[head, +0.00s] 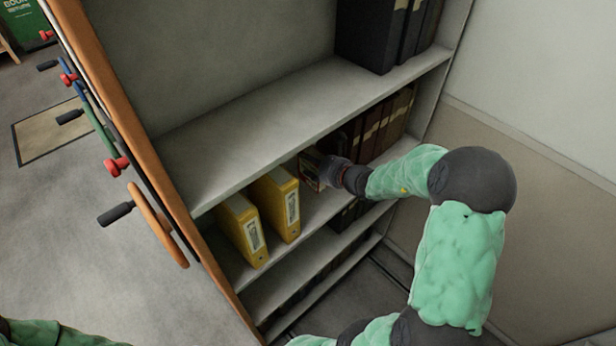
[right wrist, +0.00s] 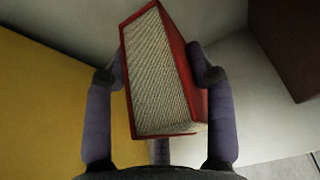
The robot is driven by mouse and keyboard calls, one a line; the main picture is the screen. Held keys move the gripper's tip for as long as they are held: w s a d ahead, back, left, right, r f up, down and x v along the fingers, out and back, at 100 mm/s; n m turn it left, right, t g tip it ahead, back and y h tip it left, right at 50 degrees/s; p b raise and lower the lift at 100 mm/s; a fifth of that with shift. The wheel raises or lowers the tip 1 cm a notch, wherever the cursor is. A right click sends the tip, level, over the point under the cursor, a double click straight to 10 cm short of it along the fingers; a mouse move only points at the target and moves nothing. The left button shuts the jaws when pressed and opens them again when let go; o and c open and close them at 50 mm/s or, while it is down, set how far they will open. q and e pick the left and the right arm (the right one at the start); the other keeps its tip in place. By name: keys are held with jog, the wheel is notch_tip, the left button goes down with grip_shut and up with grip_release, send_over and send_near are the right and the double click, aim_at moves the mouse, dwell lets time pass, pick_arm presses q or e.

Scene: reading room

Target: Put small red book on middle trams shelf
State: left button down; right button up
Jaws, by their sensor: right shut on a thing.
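The small red book (right wrist: 160,72) is between the fingers of my right gripper (right wrist: 160,75), with its pale page edges facing the right wrist camera. The fingers press on both its covers. In the head view the book (head: 311,171) shows partly at the tip of my right gripper (head: 328,173). It is inside the middle shelf (head: 310,212), between a yellow binder (head: 276,205) on the left and dark red-brown volumes (head: 385,128) on the right. I cannot tell whether the book touches the shelf board. My left gripper is not in view.
Another yellow binder (head: 241,230) stands at the left of the same shelf. Black box files (head: 375,35) stand on the shelf above. Crank handles (head: 160,225) stick out from the orange-edged unit side. Bare shelf shows in front of the right gripper.

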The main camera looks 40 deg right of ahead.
notch_tip(320, 180, down, 5)
jog(key=shift+r+b, duration=0.15)
jog(key=shift+b, duration=0.55)
jog(key=shift+r, duration=0.1)
jog(key=shift+f, duration=0.25)
jog(key=o, duration=1.5)
jog(key=shift+r, duration=0.15)
